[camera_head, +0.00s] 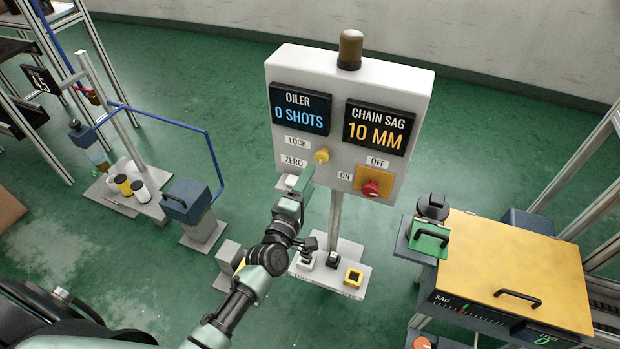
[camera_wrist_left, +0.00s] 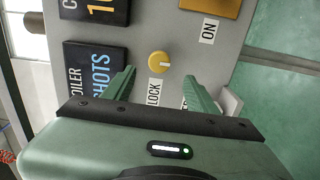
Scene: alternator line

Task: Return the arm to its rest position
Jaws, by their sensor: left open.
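My left arm (camera_head: 238,297) reaches up from the bottom of the head view to the front of a grey control panel (camera_head: 335,85). My left gripper (camera_head: 300,182) is at the panel's lower left, near the ZERO label. In the left wrist view its two green fingers (camera_wrist_left: 163,82) are spread apart with nothing between them. The yellow knob (camera_head: 321,156) by LOCK shows just beyond the fingertips in the wrist view (camera_wrist_left: 159,63). Whether a fingertip touches the panel cannot be told. My right gripper is not in view.
The panel also carries a red switch (camera_head: 370,188); its displays read 0 SHOTS and 10 MM. A yellow-topped bench (camera_head: 520,262) stands at right. A blue-railed stand (camera_head: 187,200) and a cup base (camera_head: 120,196) are at left. Green floor (camera_head: 250,130) lies between.

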